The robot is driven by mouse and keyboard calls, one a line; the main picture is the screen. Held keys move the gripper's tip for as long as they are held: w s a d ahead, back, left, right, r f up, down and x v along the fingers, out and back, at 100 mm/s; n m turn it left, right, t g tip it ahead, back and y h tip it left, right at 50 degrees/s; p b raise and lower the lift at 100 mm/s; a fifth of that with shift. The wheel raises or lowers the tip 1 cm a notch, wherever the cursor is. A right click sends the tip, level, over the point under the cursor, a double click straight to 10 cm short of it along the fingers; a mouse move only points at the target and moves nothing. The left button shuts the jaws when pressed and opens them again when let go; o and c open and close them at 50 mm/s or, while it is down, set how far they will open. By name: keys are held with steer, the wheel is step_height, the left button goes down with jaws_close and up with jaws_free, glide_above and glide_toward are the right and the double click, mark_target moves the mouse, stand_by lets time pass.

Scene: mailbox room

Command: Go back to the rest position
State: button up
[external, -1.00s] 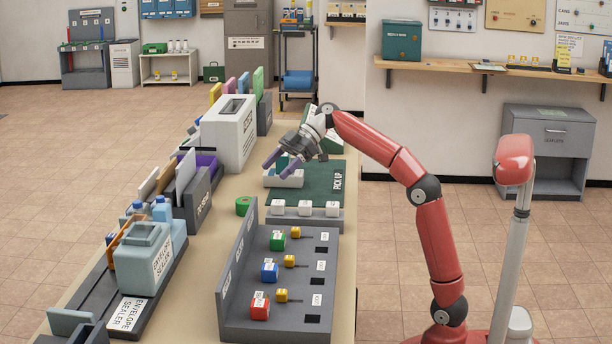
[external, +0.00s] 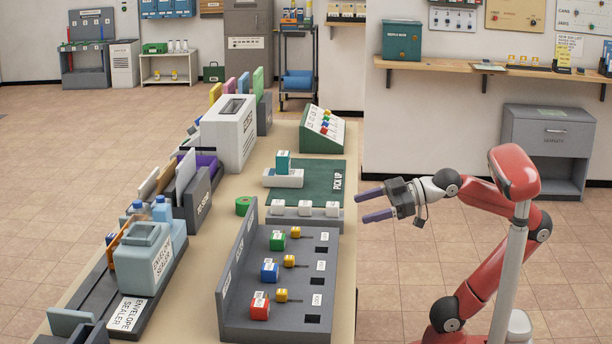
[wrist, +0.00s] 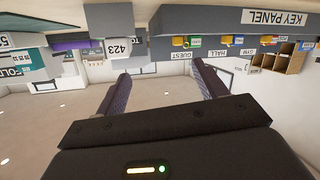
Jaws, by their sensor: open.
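My gripper (external: 374,205) is open and empty. In the external view it is to the right of the table's right edge, with its purple fingers pointing left, apart from the table. My arm is folded back near its column. In the wrist view the two fingers (wrist: 162,88) are spread with nothing between them.
A grey key panel (external: 238,320) stands nearer. Behind my arm are a grey cabinet (external: 548,135) and a wall shelf (external: 450,68). Open floor lies between.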

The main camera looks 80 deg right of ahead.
steer(key=s+d+f+m+g+h+p, duration=0.1)
steer(key=d+f+g, duration=0.3)
steer(key=f, duration=0.9)
steer(key=s+d+f+m+g+h+p, duration=0.1)
steer(key=s+d+f+m+g+p, duration=0.2)
steer(key=d+f, duration=0.4)
step_height(320, 180, down, 6)
steer(key=shift+s+d+f+g+h+p, duration=0.15)
steer(key=shift+s+d+g+h+p, duration=0.2)
steer(key=shift+g+p, duration=0.5)
steer(key=shift+w+a, duration=0.1)
